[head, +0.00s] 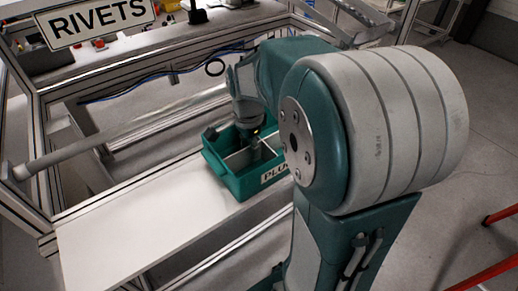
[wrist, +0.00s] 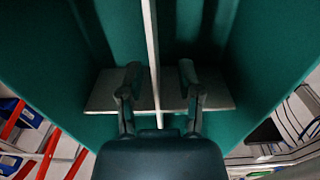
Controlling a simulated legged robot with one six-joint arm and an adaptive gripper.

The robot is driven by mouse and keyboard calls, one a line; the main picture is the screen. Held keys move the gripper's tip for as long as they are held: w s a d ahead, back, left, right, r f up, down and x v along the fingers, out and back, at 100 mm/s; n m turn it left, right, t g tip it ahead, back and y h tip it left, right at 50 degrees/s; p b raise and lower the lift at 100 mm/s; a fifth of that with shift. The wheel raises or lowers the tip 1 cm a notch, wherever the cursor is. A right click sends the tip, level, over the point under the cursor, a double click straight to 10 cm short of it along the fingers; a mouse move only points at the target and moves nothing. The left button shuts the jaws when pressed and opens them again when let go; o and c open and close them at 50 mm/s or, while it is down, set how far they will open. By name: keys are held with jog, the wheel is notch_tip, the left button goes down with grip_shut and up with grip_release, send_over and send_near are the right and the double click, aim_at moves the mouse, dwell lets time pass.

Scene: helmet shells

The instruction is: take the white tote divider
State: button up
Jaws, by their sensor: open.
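A green tote (head: 222,179) stands on the white bench, its label partly hidden by my arm. The white divider (head: 237,160) is inside it. In the wrist view the divider (wrist: 150,32) shows as a thin upright edge running down the middle of the tote (wrist: 55,45). A pale grey plate (wrist: 220,97) crosses it; I cannot tell whether the two are joined. My gripper (wrist: 159,75) points down into the tote, open, with one finger on each side of the divider and gaps between. In the head view my gripper (head: 254,146) is partly hidden in the tote.
The white bench top (head: 130,235) is clear to the left of the tote. A grey rail (head: 110,135) runs behind it. A RIVETS sign (head: 97,22) hangs at the upper left. Red bars (head: 500,215) stand on the floor at the right.

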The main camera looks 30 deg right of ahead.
aim_at(252, 163)
jog(key=f, duration=0.3)
jog(key=shift+s+d+f, duration=0.15)
jog(key=shift+d+f, duration=0.25)
jog(key=shift+d, duration=0.35)
jog(key=shift+a, duration=0.1)
jog(key=c, duration=0.6)
jog(key=shift+a, duration=0.4)
grip_shut()
